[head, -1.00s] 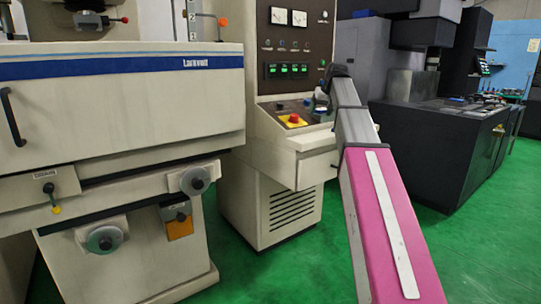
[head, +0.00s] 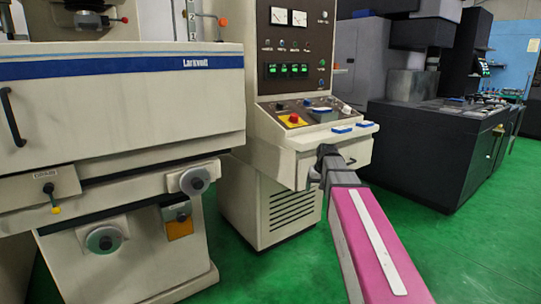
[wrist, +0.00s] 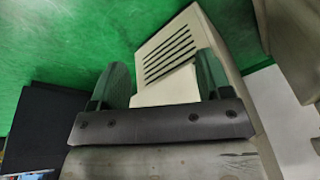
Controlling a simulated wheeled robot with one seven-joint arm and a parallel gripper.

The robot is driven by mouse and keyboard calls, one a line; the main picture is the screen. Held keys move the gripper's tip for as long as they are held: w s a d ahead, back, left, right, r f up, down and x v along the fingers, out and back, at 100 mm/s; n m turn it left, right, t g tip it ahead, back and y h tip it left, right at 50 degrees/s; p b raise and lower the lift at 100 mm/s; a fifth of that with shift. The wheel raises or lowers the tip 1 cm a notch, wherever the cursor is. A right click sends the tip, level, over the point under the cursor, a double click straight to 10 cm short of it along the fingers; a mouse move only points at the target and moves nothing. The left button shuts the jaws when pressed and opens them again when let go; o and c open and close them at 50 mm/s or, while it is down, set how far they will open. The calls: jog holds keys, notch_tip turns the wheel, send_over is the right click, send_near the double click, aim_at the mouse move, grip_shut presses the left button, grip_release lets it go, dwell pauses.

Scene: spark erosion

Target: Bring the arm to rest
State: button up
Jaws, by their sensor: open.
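My arm (head: 375,240), with its pink link and pale stripe, reaches up from the bottom right in the head view. Its dark end is low in front of the control cabinet's drawer-like ledge (head: 352,149). In the wrist view my gripper (wrist: 160,78) is open, with two greenish fingers wide apart. Nothing is between them but the view of the cabinet's vented base (wrist: 168,50) and the floor beyond. In the head view the fingers are small and partly hidden by the wrist, and I cannot tell whether they touch the cabinet.
The control cabinet (head: 285,175) carries a red button on a yellow plate (head: 293,120) and several blue-topped items on its ledge. A cream machine (head: 120,110) with hand wheels stands left. A dark machine (head: 425,150) stands right. Green floor (head: 480,250) is clear at lower right.

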jog(key=s+f+g+h, duration=0.1)
jog(key=s+f+g, duration=0.1)
jog(key=s+f, duration=1.9)
jog(key=shift+s+a+f+m+g, duration=0.3)
jog(key=shift+s+a+f, duration=0.1)
jog(key=shift+f, duration=0.25)
